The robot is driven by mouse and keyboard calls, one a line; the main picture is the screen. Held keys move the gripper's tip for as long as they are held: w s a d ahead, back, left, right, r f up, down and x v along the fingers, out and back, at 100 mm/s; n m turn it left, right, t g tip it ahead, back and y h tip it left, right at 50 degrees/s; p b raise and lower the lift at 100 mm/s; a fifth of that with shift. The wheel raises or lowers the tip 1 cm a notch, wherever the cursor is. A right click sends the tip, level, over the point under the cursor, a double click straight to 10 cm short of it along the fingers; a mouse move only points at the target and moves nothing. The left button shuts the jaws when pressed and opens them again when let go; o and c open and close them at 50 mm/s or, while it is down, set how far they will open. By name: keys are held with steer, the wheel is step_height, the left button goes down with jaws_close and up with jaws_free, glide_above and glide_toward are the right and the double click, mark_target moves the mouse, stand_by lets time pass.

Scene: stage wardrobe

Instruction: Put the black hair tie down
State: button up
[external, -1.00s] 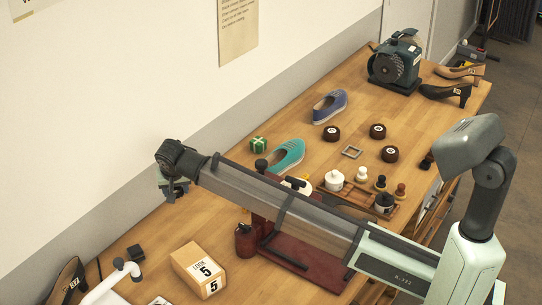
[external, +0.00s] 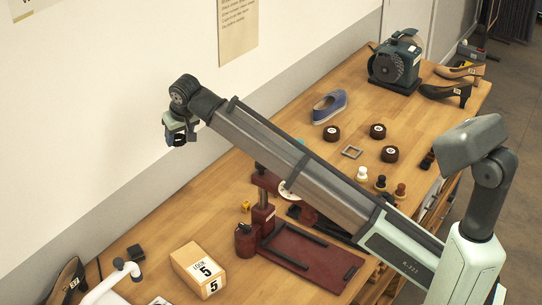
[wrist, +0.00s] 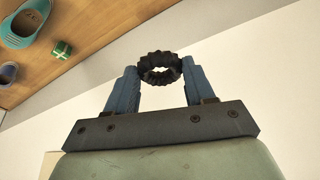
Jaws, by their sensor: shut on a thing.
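The black hair tie (wrist: 147,67) is a ribbed dark ring. My gripper (wrist: 160,78) is shut on it, with one blue finger on each side, in the wrist view. In the external view my gripper (external: 179,137) is raised at the left end of the arm, in front of the pale wall. The hair tie shows there only as a small dark shape (external: 180,142) at the fingertips, well above the bench. Nothing else is between the fingers.
The wooden bench (external: 160,222) has bare room at front left. A blue shoe (external: 330,106) and a grinder (external: 395,66) stand farther back.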

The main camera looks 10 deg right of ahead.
steer(key=w+d+n+g+y, duration=0.2)
steer(key=w+d+n, duration=0.4)
steer(key=w+n, duration=0.15)
steer(key=n+g, duration=0.3)
steer(key=n, duration=0.4)
glide_above(220, 187)
steer(key=d, duration=0.1)
steer(key=shift+y, duration=0.4)
steer(key=shift+d+f, duration=0.15)
steer(key=shift+f, duration=13.5)
steer(key=shift+f, duration=0.15)
steer(key=o, duration=1)
steer(key=shift+w, duration=0.1)
steer(key=s+v, duration=0.1)
steer(key=v, duration=1.1)
steer(key=shift+w, duration=0.35)
